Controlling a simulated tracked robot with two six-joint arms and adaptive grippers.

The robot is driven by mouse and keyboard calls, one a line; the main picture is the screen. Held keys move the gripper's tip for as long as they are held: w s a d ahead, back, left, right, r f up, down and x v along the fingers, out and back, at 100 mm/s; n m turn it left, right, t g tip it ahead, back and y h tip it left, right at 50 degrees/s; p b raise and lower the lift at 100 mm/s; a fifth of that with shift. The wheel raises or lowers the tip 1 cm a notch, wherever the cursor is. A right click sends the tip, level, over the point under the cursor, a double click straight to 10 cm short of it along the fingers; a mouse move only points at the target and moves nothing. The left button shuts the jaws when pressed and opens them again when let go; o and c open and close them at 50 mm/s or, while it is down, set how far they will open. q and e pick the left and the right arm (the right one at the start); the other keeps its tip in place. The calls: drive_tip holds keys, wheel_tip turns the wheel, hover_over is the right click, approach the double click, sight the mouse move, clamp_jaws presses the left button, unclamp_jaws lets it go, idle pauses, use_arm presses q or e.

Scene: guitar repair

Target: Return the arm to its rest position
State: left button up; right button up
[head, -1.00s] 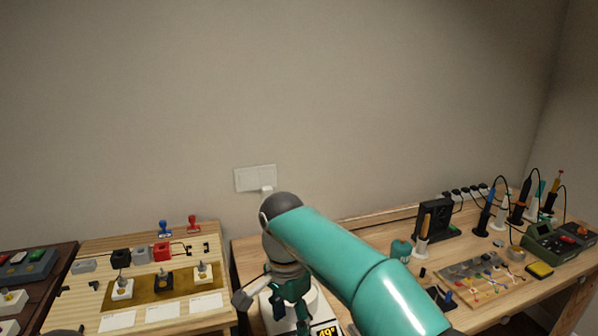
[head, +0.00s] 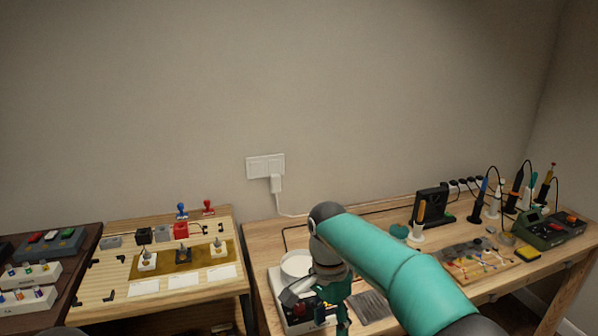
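My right arm (head: 405,280) is teal with dark grey joints and comes in from the lower right. It reaches over the wooden workbench (head: 262,235). My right gripper (head: 332,302) hangs below its wrist, pointing down, in front of the right side of a white device with a round white top (head: 296,265). The fingers are small and partly cut by the picture's bottom edge, so I cannot tell whether they are open or hold anything. My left gripper is not in view.
A wooden board with switches and stamps (head: 118,270) stands to the left, beside a dark table with coloured-button boxes (head: 45,245). Soldering tools (head: 495,200), a green station (head: 540,232) and a parts mat (head: 475,260) fill the bench's right side. A plugged wall socket (head: 265,166) is behind.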

drive_tip(key=s+d+f+g+y+p, duration=0.1)
drive_tip(key=s+d+f, duration=0.25)
drive_tip(key=f, duration=0.25)
drive_tip(key=s+d+f+g+p, duration=0.1)
drive_tip(key=s+d+f+g, duration=0.1)
drive_tip(key=s+d+f, duration=0.3)
drive_tip(key=s+d+f+g+y+p, duration=0.1)
drive_tip(key=s+f, duration=0.2)
drive_tip(key=f, duration=0.4)
drive_tip(key=s+a+f+n+t+y, duration=0.2)
drive_tip(key=s+f+n+t, duration=0.4)
drive_tip(key=s, duration=0.6)
wheel_tip(320, 180, down, 4)
drive_tip(key=a+n, duration=0.1)
drive_tip(key=n, duration=0.1)
drive_tip(key=shift+s+a+r+n+y+p, duration=0.15)
drive_tip(key=shift+s+a+n+y+p, duration=0.15)
drive_tip(key=shift+s+p, duration=0.1)
